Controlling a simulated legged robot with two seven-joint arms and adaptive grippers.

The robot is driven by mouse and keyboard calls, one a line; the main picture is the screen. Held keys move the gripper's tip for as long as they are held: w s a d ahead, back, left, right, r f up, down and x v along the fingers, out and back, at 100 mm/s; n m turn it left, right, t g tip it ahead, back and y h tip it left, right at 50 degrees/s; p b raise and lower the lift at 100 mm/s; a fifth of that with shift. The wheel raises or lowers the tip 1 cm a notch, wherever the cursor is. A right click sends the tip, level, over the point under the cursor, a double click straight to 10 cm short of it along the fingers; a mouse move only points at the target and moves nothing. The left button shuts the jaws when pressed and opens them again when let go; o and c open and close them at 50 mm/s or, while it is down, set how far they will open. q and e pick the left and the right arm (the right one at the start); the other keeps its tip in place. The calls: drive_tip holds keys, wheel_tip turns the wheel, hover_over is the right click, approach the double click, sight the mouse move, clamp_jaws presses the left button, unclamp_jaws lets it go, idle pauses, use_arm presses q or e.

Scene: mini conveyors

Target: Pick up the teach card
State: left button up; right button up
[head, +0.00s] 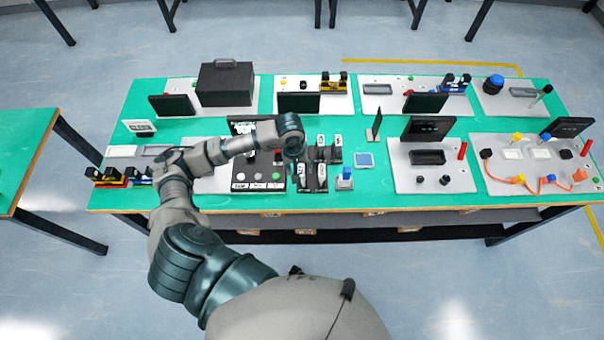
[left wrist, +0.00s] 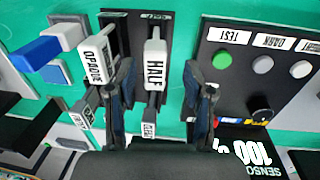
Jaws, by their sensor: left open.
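Several white-topped cards stand in black holders in the left wrist view. One marked HALF (left wrist: 155,62) stands upright, with one marked OPAQUE (left wrist: 97,55) to its left. A card marked CLEAR (left wrist: 149,129) is lower down. I read no card marked "teach". The cards also show in the head view (head: 322,173), right of a button panel. My left gripper (left wrist: 158,75) is open, its dark fingers appearing on either side of the HALF card; I cannot tell whether they touch it. In the head view my arm hides most of this gripper. My right gripper is not in view.
The button panel (left wrist: 258,75) stands right of the cards in the left wrist view. A blue-and-white handle (left wrist: 48,47) stands on their left. The green table (head: 270,203) holds several device boards, including one with a black box (head: 225,83). The front strip is mostly clear.

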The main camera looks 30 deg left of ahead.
use_arm(q)
drive_tip(key=f, duration=0.4)
drive_tip(key=shift+w+d, duration=0.3)
drive_tip(key=shift+w, duration=0.05)
clamp_jaws()
